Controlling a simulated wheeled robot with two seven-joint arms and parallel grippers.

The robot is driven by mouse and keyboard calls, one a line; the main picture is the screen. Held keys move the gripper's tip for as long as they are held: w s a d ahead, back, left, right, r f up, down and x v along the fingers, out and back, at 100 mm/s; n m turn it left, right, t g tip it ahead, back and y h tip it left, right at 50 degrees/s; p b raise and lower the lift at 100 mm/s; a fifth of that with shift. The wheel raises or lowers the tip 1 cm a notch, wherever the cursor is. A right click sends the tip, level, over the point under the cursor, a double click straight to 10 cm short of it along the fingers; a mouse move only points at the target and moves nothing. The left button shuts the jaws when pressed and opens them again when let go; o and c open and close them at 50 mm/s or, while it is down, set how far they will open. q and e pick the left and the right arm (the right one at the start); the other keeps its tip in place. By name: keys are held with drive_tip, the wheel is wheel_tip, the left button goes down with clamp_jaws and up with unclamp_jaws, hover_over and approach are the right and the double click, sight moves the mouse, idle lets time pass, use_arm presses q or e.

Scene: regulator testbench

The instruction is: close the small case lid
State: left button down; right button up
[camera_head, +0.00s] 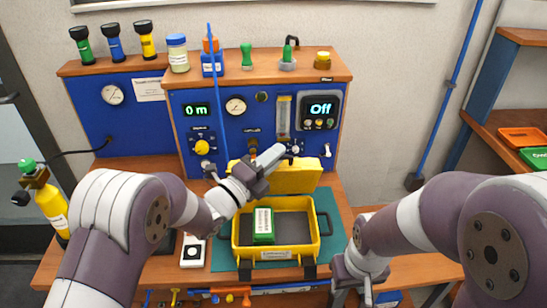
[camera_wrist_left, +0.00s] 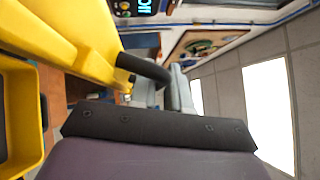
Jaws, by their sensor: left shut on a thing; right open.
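The small yellow case (camera_head: 279,262) stands open on the teal mat (camera_head: 222,256), with its black handle side to the right. Its yellow lid (camera_head: 297,178) is raised at the back and leans away from the tray; the lid also shows in the left wrist view (camera_wrist_left: 65,40). A green and white box (camera_head: 263,225) lies in the left part of the dark-lined case. My right gripper (camera_head: 353,291) is open and empty at the bench's front, right of the case.
The blue testbench panel (camera_head: 256,122) with gauges and a display stands behind the lid. A small white device (camera_head: 193,252) lies left of the case. Several tools (camera_head: 220,293) hang at the bench's front. A yellow cylinder (camera_head: 52,208) stands at the left.

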use_arm(q)
drive_tip(key=c, duration=1.2)
unclamp_jaws()
drive_tip(key=shift+d, duration=0.1)
drive_tip(key=b+v, duration=0.2)
drive_tip(key=v, duration=1)
drive_tip(key=shift+s+a+f, duration=0.15)
drive_tip(key=shift+s+a, duration=0.05)
drive_tip(key=shift+a, duration=0.15)
